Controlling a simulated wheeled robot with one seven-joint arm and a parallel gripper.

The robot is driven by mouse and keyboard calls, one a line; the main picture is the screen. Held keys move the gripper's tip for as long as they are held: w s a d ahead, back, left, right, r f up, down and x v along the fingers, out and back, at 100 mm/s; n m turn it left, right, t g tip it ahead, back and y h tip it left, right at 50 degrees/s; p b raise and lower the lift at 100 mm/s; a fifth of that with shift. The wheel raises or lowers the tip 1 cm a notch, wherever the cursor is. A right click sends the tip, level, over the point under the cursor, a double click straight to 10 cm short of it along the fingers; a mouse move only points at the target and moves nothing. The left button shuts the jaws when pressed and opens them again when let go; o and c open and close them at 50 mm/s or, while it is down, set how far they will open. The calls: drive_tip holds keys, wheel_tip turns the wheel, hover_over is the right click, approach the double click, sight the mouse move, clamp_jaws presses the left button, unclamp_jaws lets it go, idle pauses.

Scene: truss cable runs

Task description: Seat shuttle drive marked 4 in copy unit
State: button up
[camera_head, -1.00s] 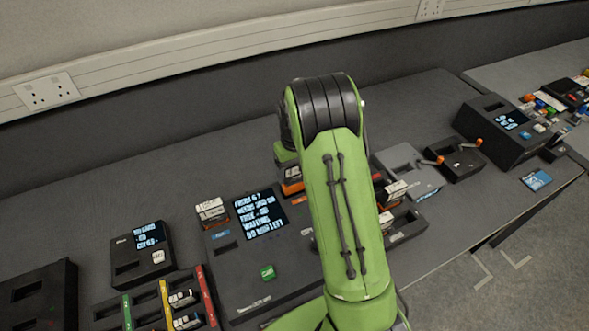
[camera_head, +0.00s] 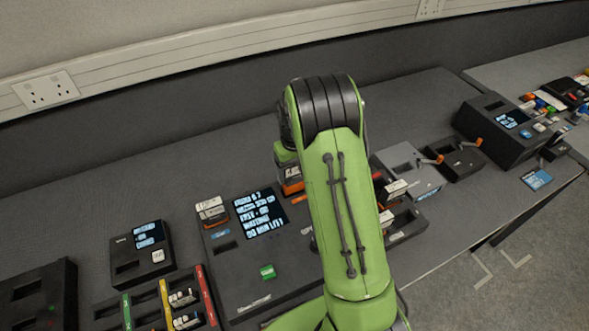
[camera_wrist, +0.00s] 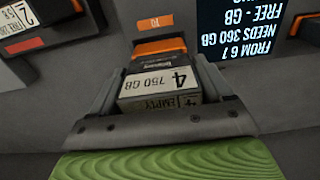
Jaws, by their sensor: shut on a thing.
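The drive marked 4 (camera_wrist: 160,82) has a white label reading 750 GB and EMPTY, and an orange far end. My gripper (camera_wrist: 160,70) is shut on its sides. The copy unit (camera_head: 240,290) is a dark box with a lit screen (camera_head: 258,212) and a green button (camera_head: 267,272). In the wrist view, the drive's orange end lies close to an orange tag (camera_wrist: 148,23) on the dark surface. Whether the drive is in a slot or above it, I cannot tell. In the head view my arm hides most of the gripper.
A rack with coloured strips (camera_head: 165,300) and a small screen box (camera_head: 140,252) are to the left. Grey and black crank devices (camera_head: 455,160) and more drives (camera_head: 395,190) are to the right.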

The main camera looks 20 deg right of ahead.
sight(295, 179)
drive_tip(key=shift+f+b, duration=0.7)
drive_tip(key=shift+f, duration=0.25)
idle(0.7)
drive_tip(key=shift+f, duration=0.35)
drive_tip(key=shift+f+b, duration=0.35)
drive_tip(key=shift+b, duration=0.15)
drive_tip(key=shift+f, duration=0.3)
drive_tip(key=shift+f+b, duration=0.1)
drive_tip(key=shift+b, duration=0.2)
drive_tip(key=o, duration=1.2)
